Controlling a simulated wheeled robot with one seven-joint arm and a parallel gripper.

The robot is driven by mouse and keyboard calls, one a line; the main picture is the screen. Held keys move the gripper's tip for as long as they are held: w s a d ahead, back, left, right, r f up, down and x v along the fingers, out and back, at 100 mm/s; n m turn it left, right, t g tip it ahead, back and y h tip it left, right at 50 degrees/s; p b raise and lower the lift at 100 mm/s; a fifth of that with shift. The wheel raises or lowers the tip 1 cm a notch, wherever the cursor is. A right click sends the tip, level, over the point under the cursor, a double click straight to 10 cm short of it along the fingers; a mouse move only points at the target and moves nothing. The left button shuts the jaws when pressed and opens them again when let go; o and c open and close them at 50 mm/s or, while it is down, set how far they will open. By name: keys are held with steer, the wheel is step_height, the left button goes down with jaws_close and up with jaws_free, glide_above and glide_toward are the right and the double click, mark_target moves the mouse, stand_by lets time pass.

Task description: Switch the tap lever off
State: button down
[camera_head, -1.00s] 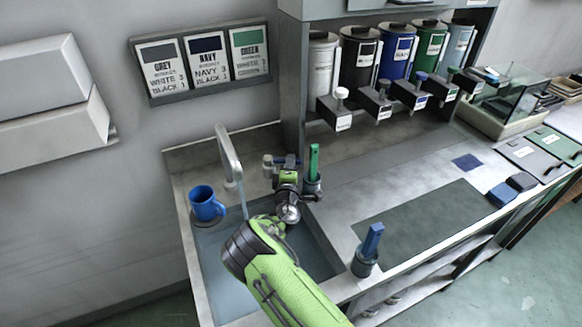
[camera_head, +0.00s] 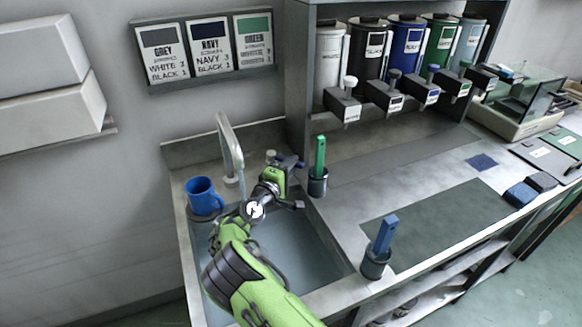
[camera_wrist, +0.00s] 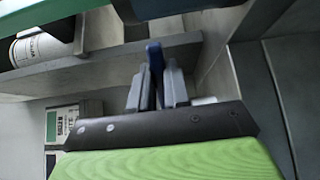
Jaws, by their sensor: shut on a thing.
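The tap has a tall pale spout (camera_head: 230,150) at the back of the sink. Its blue lever (camera_head: 299,164) shows just behind my gripper (camera_head: 286,166), beside a grey knob (camera_head: 271,156). In the wrist view the blue lever (camera_wrist: 155,57) stands between the two grey fingers of my gripper (camera_wrist: 157,88). The fingers are shut on it. My green wrist hides part of the tap's base in the head view.
A blue mug (camera_head: 202,197) stands left of the sink (camera_head: 300,246). A holder with a green stick (camera_head: 320,156) is close right of my gripper. Another holder with a blue stick (camera_head: 386,234) stands at the counter's front. Several canisters (camera_head: 368,50) line the shelf.

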steer(key=shift+f, duration=0.1)
steer(key=c, duration=1.1)
jaws_free()
steer(key=shift+a, duration=0.1)
steer(key=p+v, duration=0.2)
steer(key=v, duration=1.3)
steer(key=shift+s+a, duration=0.1)
steer(key=shift+s, duration=0.25)
